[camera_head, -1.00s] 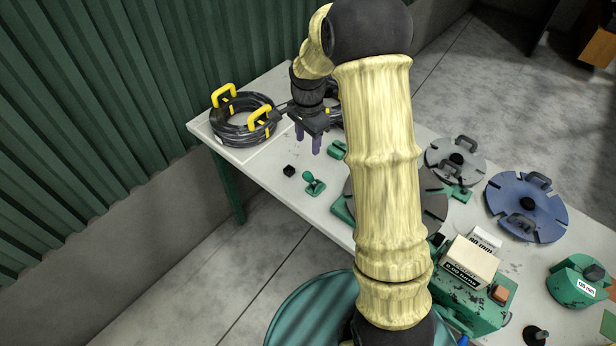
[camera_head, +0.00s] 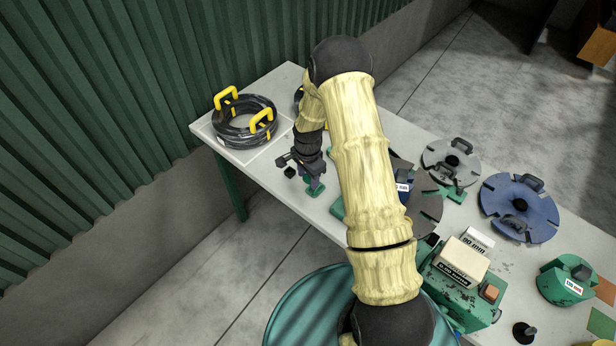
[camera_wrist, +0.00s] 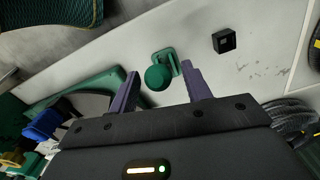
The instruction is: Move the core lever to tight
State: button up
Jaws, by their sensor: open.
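A green lever with a round knob on a small green base stands near the front edge of the table. In the wrist view the green lever (camera_wrist: 158,78) shows between my two purple fingers, with its base just beyond the knob. In the head view the green lever (camera_head: 316,188) is partly hidden by my gripper (camera_head: 311,177), which points down over it. My gripper (camera_wrist: 160,76) is open, with the knob between the fingers in the picture; I cannot tell whether either finger touches it. No tight marking is readable.
A small black block (camera_head: 290,172) sits close by on the left. A black hose coil with yellow handles (camera_head: 243,125) lies at the far left. Slotted discs, one grey (camera_head: 440,155) and one blue (camera_head: 520,210), and a green machine (camera_head: 462,302) stand to the right.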

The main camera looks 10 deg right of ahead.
jog(key=shift+f, duration=1)
grip_shut()
